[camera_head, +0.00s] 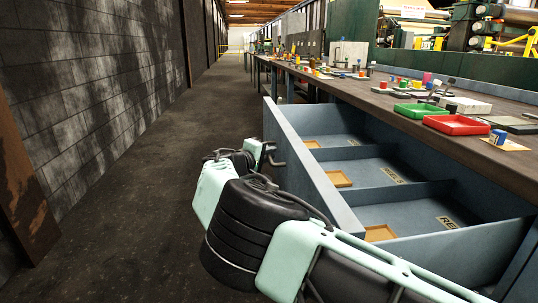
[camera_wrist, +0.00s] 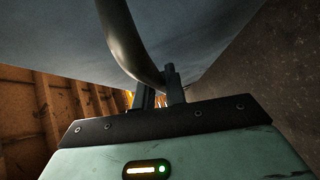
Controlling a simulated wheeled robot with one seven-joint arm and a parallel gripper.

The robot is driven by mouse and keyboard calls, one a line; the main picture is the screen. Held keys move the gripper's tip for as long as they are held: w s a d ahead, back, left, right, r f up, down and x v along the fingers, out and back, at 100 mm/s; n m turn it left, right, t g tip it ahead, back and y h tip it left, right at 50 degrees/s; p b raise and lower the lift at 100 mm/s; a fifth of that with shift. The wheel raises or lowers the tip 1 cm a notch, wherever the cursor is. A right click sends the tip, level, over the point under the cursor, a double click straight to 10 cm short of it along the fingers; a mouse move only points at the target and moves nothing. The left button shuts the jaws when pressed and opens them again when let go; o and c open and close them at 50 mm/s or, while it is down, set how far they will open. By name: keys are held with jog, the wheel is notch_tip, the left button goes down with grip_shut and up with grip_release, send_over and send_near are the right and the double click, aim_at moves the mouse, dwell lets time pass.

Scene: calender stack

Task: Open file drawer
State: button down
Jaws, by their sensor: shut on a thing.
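The file drawer (camera_head: 310,168) is a blue-grey metal drawer under the long workbench. It stands pulled out into the aisle, and its inside shows several compartments split by dividers. My gripper (camera_head: 268,156) is at the outer face of the drawer front, near its far end. In the wrist view my gripper (camera_wrist: 160,88) is shut on the curved metal drawer handle (camera_wrist: 124,42), which passes between the two dark fingers. The drawer front (camera_wrist: 215,35) fills the top of that view. The exact contact on the handle is partly hidden by the fingers.
The workbench (camera_head: 470,150) runs along the right, with a green tray (camera_head: 422,110), a red tray (camera_head: 457,125) and small items on top. Tan pieces (camera_head: 338,178) lie in the drawer. A block wall (camera_head: 80,100) bounds the left; the aisle floor (camera_head: 190,130) between is clear.

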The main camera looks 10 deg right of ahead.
jog(key=c, duration=1.5)
grip_release()
jog(key=shift+o, duration=0.2)
jog(key=p+v, duration=0.2)
jog(key=v, duration=1.5)
jog(key=shift+a+p, duration=0.2)
jog(key=shift+p, duration=0.15)
jog(key=shift+s, duration=0.1)
